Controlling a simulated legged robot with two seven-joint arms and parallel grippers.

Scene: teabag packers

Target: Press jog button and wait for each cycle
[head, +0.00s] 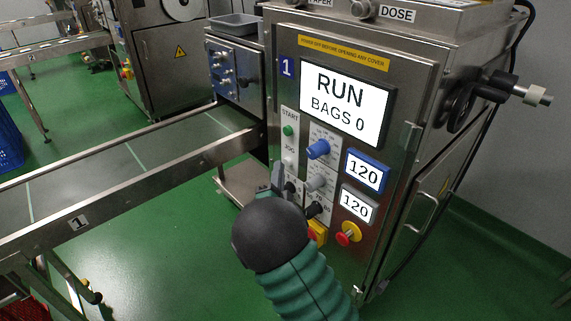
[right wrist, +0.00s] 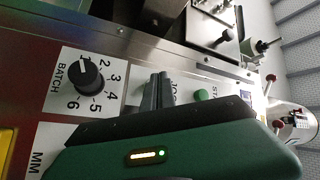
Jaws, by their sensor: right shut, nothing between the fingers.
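The steel packing machine (head: 385,95) has a screen (head: 346,103) reading "RUN" and "BAGS 0". Its narrow button panel carries a green START button (head: 288,130), with the JOG label (head: 290,149) below it. My right gripper (head: 277,175) is shut and empty, its fingertips at the panel just below that label. In the right wrist view the shut fingers (right wrist: 158,92) stand beside the JOG label and cover the spot where the jog button would be. I cannot tell whether they touch it. The green START button (right wrist: 201,95) is clear of them. My left gripper is out of view.
A blue knob (head: 318,149), blue-framed "120" display (head: 364,172) and red stop button (head: 348,233) sit right of the panel. A BATCH dial (right wrist: 86,78) is close to my fingers. A conveyor (head: 150,170) runs along the left. Green floor is open in front.

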